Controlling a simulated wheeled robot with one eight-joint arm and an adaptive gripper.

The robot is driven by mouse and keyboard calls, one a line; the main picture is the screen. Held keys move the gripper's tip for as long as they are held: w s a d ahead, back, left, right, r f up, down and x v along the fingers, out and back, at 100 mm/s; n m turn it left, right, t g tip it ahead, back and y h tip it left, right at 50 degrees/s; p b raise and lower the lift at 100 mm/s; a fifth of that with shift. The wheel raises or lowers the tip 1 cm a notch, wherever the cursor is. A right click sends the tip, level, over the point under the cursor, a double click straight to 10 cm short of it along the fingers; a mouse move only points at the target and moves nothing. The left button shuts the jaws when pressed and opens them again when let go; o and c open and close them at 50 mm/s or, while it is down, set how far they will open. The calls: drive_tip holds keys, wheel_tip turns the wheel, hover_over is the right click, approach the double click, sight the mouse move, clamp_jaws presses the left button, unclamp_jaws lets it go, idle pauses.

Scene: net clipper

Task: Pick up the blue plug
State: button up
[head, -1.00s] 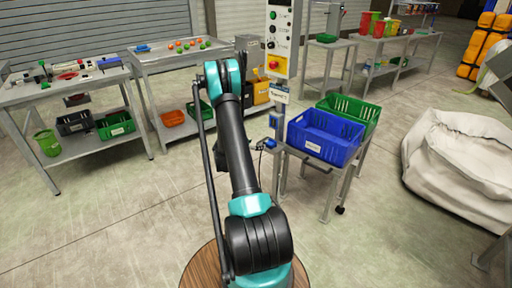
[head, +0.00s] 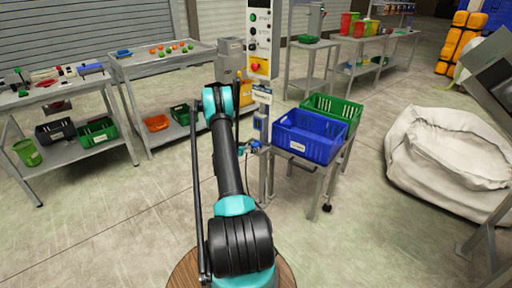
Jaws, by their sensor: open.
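A small blue plug (head: 252,146) shows just right of my arm, low beside the control post, with a dark cable near it. Its exact shape and whether it hangs free or touches anything are too small to tell. My gripper (head: 241,150) is mostly hidden behind my arm's forearm, close to the left of the plug. Only a dark bit of it shows, and its fingers cannot be made out. I see no clear contact between it and the plug.
The control post (head: 260,45) stands behind the plug. Right of it, a metal stand holds a blue crate (head: 308,138) and a green crate (head: 345,110). Worktables stand at left and back. A white sack (head: 450,150) lies at right. The floor at front left is clear.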

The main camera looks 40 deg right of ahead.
sight(254, 145)
drive_tip(key=shift+x, duration=2.8)
drive_tip(key=c, duration=1.3)
drive_tip(key=shift+r, duration=0.25)
